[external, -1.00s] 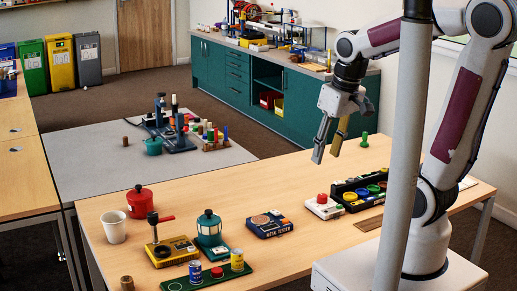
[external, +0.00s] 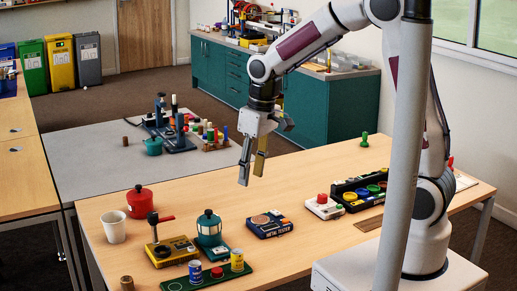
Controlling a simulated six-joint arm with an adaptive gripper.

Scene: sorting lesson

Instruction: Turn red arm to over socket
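The post stands on a yellow base (external: 172,252) at the front left of the wooden table. Which part of the base is the socket is too small to tell. My gripper (external: 251,180) is open and empty, fingers pointing down, in the air above the middle of the table. It is well to the right of and higher than the red arm in the picture.
A green board (external: 208,278) with small cans lies in front, and a white cup (external: 114,227) and red pot (external: 140,202) stand left. A blue metal tester (external: 270,224) lies further right.

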